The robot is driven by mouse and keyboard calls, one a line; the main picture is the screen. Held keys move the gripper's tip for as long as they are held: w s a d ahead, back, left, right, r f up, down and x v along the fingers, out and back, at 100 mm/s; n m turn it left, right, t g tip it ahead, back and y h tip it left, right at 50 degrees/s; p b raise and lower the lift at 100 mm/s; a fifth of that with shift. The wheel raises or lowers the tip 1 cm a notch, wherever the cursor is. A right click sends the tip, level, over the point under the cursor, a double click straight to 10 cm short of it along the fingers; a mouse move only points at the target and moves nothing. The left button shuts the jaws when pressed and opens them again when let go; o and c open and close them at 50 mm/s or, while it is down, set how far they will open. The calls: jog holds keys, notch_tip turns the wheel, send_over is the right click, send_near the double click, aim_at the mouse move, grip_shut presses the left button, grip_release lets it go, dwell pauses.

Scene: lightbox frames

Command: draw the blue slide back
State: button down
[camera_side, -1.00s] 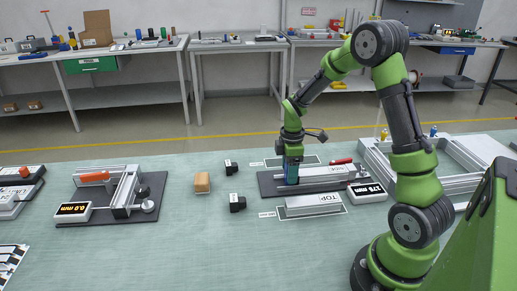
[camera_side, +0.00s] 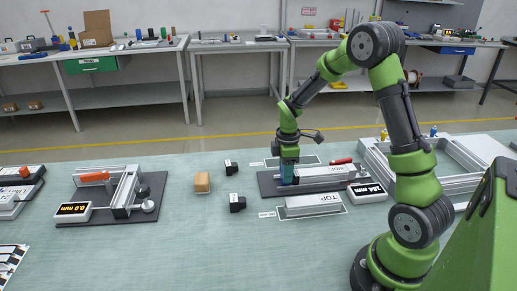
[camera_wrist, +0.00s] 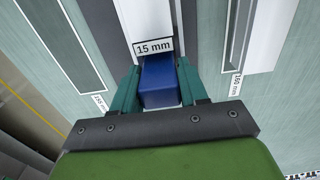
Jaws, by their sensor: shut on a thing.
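The blue slide (camera_wrist: 160,88) is a small block between the teal fingers of my gripper (camera_wrist: 158,72) in the wrist view. The fingers are closed on its two sides. In the side view my gripper (camera_side: 288,178) points down at the left end of a pale metal rail (camera_side: 322,180) on a dark base plate (camera_side: 268,186). The slide is mostly hidden by the fingers there. A "15 mm" label (camera_wrist: 153,47) sits just beyond the slide. A digital display (camera_side: 367,192) stands at the rail's right end; its small digits are hard to read.
A grey bar marked TOP (camera_side: 313,205) lies in front of the plate. Another fixture with a 0.0 mm display (camera_side: 73,212) is farther left. Clear table lies in front.

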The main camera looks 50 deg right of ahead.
jog(key=w+a, duration=0.4)
jog(key=shift+w+a, duration=0.3)
jog(key=shift+w, duration=0.05)
jog(key=c, duration=0.7)
grip_release()
jog(key=shift+c, duration=0.2)
jog(key=shift+o, duration=0.3)
jog(key=shift+r, duration=0.1)
notch_tip(320, 180, up, 17)
